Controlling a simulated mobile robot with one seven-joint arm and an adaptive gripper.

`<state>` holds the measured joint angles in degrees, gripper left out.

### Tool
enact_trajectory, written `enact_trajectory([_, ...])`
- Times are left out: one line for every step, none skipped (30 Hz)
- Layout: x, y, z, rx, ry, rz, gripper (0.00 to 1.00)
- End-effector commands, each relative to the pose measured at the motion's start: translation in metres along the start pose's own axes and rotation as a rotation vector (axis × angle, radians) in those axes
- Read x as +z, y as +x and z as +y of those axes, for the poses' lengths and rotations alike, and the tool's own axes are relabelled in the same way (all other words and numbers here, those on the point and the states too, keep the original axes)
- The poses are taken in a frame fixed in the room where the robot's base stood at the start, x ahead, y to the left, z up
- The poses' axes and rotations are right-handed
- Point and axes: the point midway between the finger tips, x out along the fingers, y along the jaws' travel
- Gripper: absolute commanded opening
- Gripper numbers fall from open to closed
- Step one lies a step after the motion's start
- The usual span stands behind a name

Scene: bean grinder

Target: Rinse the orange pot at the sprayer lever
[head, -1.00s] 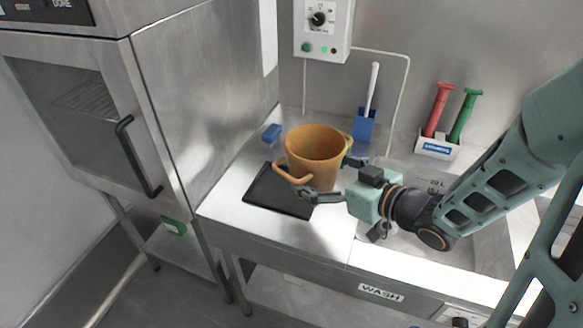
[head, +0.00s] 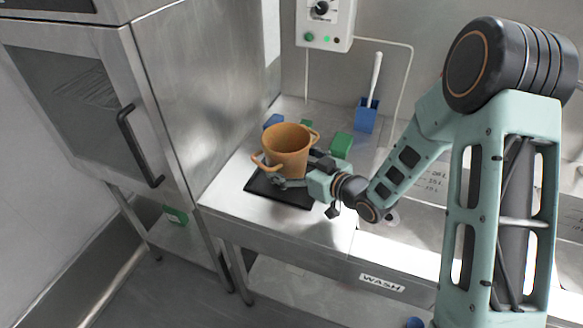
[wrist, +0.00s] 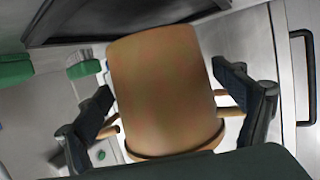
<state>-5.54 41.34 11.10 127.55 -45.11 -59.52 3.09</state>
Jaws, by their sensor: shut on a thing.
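The orange pot (head: 287,148) is upright with its open rim up and loop handles at its sides, over the black mat (head: 268,188) on the steel counter. I cannot tell whether its base touches the mat. My gripper (head: 299,172) is shut on the pot from the right, one finger in front and one behind. In the wrist view the pot (wrist: 165,90) fills the middle, with faint reddish and greenish blotches on its wall, and my gripper's (wrist: 170,105) fingers are on both sides of it. I cannot make out a sprayer lever.
A blue block (head: 272,121) and a green block (head: 341,145) lie behind the pot. A steel cabinet (head: 190,110) stands left. My arm covers much of the basin at right.

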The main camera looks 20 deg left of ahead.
Motion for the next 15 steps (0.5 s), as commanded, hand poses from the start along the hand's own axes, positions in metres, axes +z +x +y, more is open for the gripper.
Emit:
enact_trajectory([0.006, 0.002, -0.001, -0.002, 0.002, -0.001, 0.5])
enact_trajectory([0.01, 0.003, -0.001, -0.002, 0.003, -0.001, 0.5])
enact_trajectory([0.013, 0.004, -0.001, -0.002, 0.003, -0.001, 0.5])
enact_trajectory([0.015, 0.005, -0.001, -0.001, 0.002, 0.0, 0.5])
enact_trajectory([0.017, 0.005, 0.0, 0.0, 0.001, 0.001, 0.5])
enact_trajectory([0.019, 0.006, 0.0, 0.0, 0.0, 0.001, 0.5])
enact_trajectory([0.02, 0.006, 0.0, 0.001, 0.0, 0.001, 0.5])
enact_trajectory([0.021, 0.006, 0.0, 0.001, -0.001, 0.001, 0.5])
enact_trajectory([0.021, 0.006, 0.0, 0.001, -0.001, 0.002, 0.5])
enact_trajectory([0.021, 0.006, 0.0, 0.001, -0.001, 0.002, 0.5])
enact_trajectory([0.021, 0.006, 0.0, 0.001, -0.001, 0.002, 0.5])
enact_trajectory([0.021, 0.006, 0.0, 0.001, -0.001, 0.002, 0.5])
enact_trajectory([0.021, 0.006, 0.0, 0.001, -0.001, 0.002, 0.5])
enact_trajectory([0.021, 0.006, 0.0, 0.001, -0.001, 0.002, 0.5])
enact_trajectory([0.021, 0.006, 0.0, 0.001, -0.001, 0.002, 0.5])
